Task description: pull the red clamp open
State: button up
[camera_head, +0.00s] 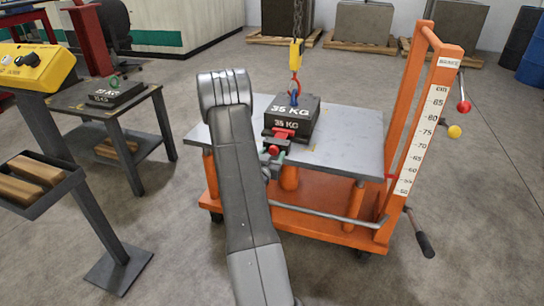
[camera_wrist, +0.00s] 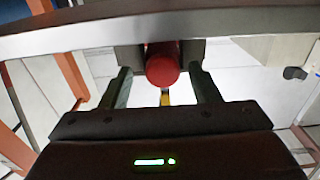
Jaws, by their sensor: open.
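The red clamp (camera_head: 284,133) sits at the near edge of the grey table top, against the front of a dark block marked 35 KG (camera_head: 292,118). Its round red knob (camera_head: 273,150) faces my arm. In the wrist view the red knob (camera_wrist: 162,66) shows end-on, between the two fingers of my gripper (camera_wrist: 161,75). The fingers are apart, one on each side, with a narrow gap visible. My gripper (camera_head: 272,158) is small and partly hidden by my arm in the head view. I cannot tell whether either finger touches the knob.
The table top (camera_head: 345,140) belongs to an orange lift cart (camera_head: 330,220) with a scale post at right. A side table (camera_head: 75,108) with another block stands left. A table edge (camera_wrist: 160,28) crosses the wrist view.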

jog(key=shift+w+a, duration=0.1)
grip_shut()
jog(key=shift+b+v, duration=0.75)
jog(key=shift+v, duration=1.05)
grip_release()
